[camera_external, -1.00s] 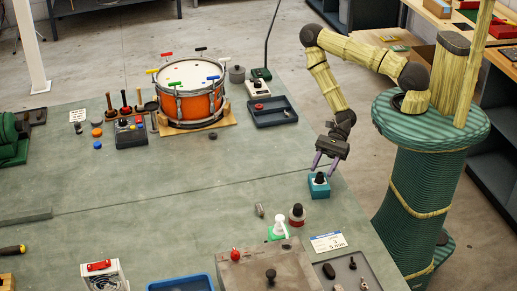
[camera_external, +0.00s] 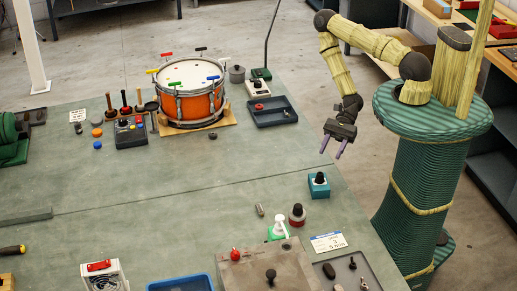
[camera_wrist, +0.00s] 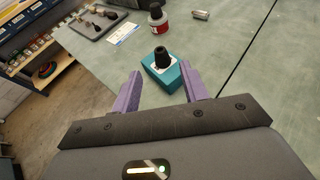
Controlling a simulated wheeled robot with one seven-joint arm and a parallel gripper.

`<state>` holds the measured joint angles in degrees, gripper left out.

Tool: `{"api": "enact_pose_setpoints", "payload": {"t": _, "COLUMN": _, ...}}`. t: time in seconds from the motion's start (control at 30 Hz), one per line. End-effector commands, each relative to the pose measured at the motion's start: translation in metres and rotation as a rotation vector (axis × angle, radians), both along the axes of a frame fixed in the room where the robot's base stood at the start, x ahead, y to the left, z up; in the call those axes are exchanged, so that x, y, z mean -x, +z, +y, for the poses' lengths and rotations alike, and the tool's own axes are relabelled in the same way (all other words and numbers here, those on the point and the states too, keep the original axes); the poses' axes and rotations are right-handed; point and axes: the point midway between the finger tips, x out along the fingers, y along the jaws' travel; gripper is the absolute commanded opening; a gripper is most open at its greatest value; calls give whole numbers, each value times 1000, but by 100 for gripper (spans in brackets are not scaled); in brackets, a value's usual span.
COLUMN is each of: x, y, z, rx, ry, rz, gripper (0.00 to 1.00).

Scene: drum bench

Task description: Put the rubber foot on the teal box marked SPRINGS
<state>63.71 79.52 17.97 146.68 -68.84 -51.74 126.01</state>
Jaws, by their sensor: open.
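A black rubber foot (camera_external: 319,177) sits on top of the teal box (camera_external: 319,190) near the right edge of the bench. In the wrist view the foot (camera_wrist: 161,57) stands upright on the teal box (camera_wrist: 170,80), between and beyond my fingertips. No marking on the box is readable. My gripper (camera_external: 334,147) is open and empty. It hangs above and a little to the right of the box, clear of it, with its two purple fingers apart; they also show in the wrist view (camera_wrist: 163,88).
A red-and-black bottle (camera_external: 297,215), a small metal cylinder (camera_external: 260,210) and a white label card (camera_external: 328,242) lie nearer the front. A dark tray (camera_external: 271,113) and the orange drum (camera_external: 199,103) stand farther back. The bench left of the box is clear.

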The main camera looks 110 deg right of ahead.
Motion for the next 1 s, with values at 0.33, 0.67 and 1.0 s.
{"api": "enact_pose_setpoints", "payload": {"t": 0.33, "x": 1, "y": -8, "z": -7, "rx": 186, "ry": 121, "rz": -11, "gripper": 44}}
{"api": "enact_pose_setpoints", "payload": {"t": 0.67, "x": -3, "y": -4, "z": -52, "rx": 845, "ry": 644, "rz": -84, "gripper": 44}}
{"api": "enact_pose_setpoints", "payload": {"t": 1.0, "x": -24, "y": 65, "z": -77, "rx": 1329, "ry": 1175, "rz": -193, "gripper": 44}}
